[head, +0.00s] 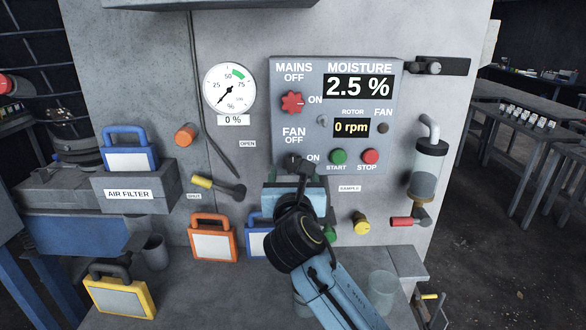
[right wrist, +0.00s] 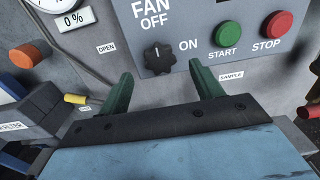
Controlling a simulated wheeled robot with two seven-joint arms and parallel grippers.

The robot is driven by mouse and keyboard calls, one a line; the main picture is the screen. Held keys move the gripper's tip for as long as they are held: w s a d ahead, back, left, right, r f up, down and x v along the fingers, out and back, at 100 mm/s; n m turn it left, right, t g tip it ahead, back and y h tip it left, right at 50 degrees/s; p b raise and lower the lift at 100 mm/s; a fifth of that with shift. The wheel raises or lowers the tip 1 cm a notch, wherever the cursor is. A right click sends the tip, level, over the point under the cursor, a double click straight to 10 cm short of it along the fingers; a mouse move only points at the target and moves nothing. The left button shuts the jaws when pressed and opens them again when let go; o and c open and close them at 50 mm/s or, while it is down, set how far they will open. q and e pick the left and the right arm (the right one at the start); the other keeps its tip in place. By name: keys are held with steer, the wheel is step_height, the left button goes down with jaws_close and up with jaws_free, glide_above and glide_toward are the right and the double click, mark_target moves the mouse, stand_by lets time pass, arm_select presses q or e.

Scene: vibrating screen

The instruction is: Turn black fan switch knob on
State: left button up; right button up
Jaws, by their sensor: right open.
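The black fan knob (right wrist: 158,60) sits on the grey panel between the FAN OFF and ON labels. Its pale mark points up, toward OFF. In the head view the knob (head: 292,161) shows just above my right gripper and is partly hidden by it. My right gripper (right wrist: 161,72) is open and empty, with its two green fingers spread to either side, the knob showing between and slightly above their tips. I cannot tell how far the tips are from the panel. In the head view my right gripper (head: 296,178) reaches up from below. My left gripper is not in view.
The green start button (head: 338,156) and red stop button (head: 370,156) are right of the knob. The red mains knob (head: 292,102) is above. A yellow-handled lever (head: 218,186) sticks out to the left. The display (head: 351,128) reads 0 rpm.

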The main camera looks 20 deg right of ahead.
mark_target(293, 166)
steer(key=shift+x, duration=2.05)
steer(key=shift+c, duration=0.2)
steer(key=c, duration=0.9)
